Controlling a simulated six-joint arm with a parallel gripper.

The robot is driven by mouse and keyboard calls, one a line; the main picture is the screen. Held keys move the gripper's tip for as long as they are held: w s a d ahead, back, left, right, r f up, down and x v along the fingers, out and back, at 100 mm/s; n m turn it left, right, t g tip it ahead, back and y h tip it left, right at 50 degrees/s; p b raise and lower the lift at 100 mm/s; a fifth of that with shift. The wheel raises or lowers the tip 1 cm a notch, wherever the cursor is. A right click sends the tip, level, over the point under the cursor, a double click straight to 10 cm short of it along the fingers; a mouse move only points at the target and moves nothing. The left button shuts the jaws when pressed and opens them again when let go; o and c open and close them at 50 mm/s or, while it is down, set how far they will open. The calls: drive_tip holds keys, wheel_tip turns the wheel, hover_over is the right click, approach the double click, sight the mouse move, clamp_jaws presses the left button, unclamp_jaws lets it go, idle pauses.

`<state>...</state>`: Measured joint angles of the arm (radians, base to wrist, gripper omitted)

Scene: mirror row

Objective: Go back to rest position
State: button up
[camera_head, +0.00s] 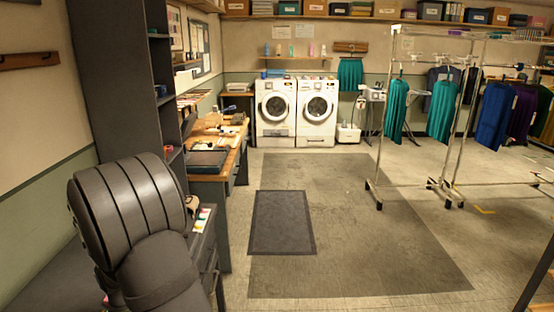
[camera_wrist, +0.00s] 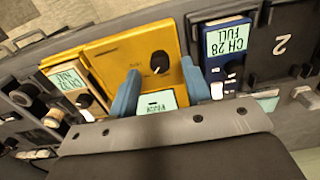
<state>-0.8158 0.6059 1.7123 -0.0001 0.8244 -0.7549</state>
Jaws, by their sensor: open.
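My gripper (camera_wrist: 160,68) shows in the wrist view as two blue fingers, spread apart and open. Nothing is clamped between the fingers. A yellow unit (camera_wrist: 112,54) with a black knob (camera_wrist: 159,62) lies beyond and between the fingertips. A small pale green display (camera_wrist: 156,101) with dark text shows between the fingers, nearer the palm. I cannot tell whether the fingers touch anything. In the head view my grey arm fills the lower left, and the gripper is hidden there.
In the wrist view, a blue unit labelled "CH 28 FULL" (camera_wrist: 228,42) is right of the fingers, beside a dark bay marked "2" (camera_wrist: 281,45). A smaller labelled unit (camera_wrist: 70,82) is left. In the head view, a wooden-topped desk (camera_head: 230,158) stands beside my arm; the floor beyond is open.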

drive_tip(key=shift+f, duration=0.95)
drive_tip(key=shift+r, duration=0.15)
